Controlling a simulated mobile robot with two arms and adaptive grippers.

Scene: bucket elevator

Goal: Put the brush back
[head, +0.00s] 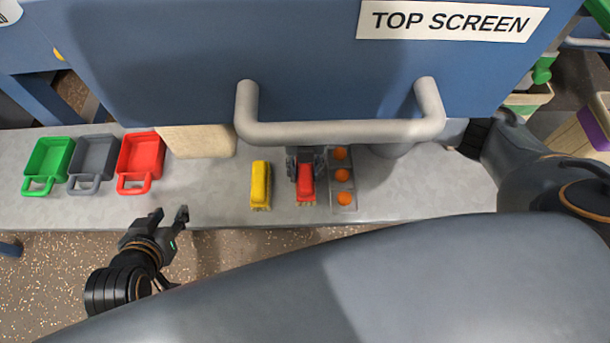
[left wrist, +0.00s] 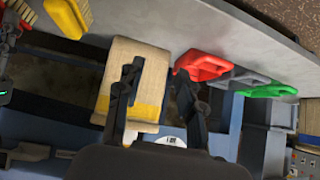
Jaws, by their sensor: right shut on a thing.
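A yellow brush (head: 260,185) lies on the grey bench near its front edge; it also shows in the left wrist view (left wrist: 70,17). A red brush (head: 306,184) is to the right of it. My right gripper (head: 305,163) is shut on the red brush at its far end, at the bench; a grey handle bar partly hides the gripper. My left gripper (head: 170,215) is open and empty in front of the bench edge, below the red scoop; its fingers also show apart in the left wrist view (left wrist: 158,75).
Green (head: 50,158), grey (head: 95,157) and red (head: 141,156) scoops stand at the bench's left. A beige sack (head: 198,141) lies beside them. A narrow holder with orange balls (head: 342,175) is right of the red brush. A blue "TOP SCREEN" panel with a handle (head: 340,131) overhangs the bench.

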